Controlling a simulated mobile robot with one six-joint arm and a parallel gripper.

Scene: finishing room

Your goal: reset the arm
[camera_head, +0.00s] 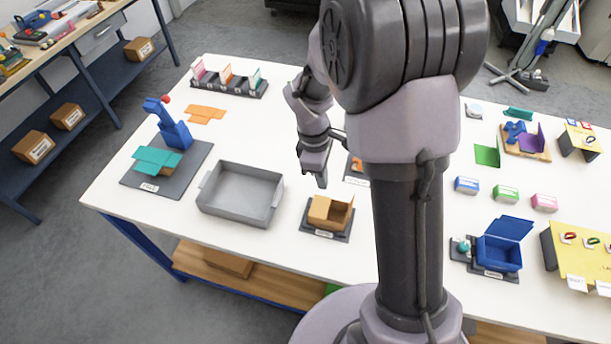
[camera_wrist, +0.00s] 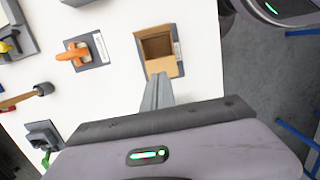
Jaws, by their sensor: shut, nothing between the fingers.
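My arm rises in front of the white table in the head view and folds down to my gripper (camera_head: 320,178). The gripper points down above the table, between the grey tray and the orange object on a dark plate. In the wrist view the shut fingers of my gripper (camera_wrist: 157,92) show at the lower middle, with nothing held. An open tan box (camera_head: 322,212) on a dark base is close by, slightly below the fingertips in the picture. It also shows in the wrist view as the tan box (camera_wrist: 174,70), just beyond the fingertips. My arm hides part of the table's middle.
A grey tray (camera_head: 212,199) is left of the tan box. A blue press-like device (camera_head: 175,135) stands on a dark mat at left. A blue open-lidded box (camera_head: 494,254) and a yellow panel (camera_head: 575,258) are at right. An orange-handled object (camera_wrist: 76,54) lies beside the tan box.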

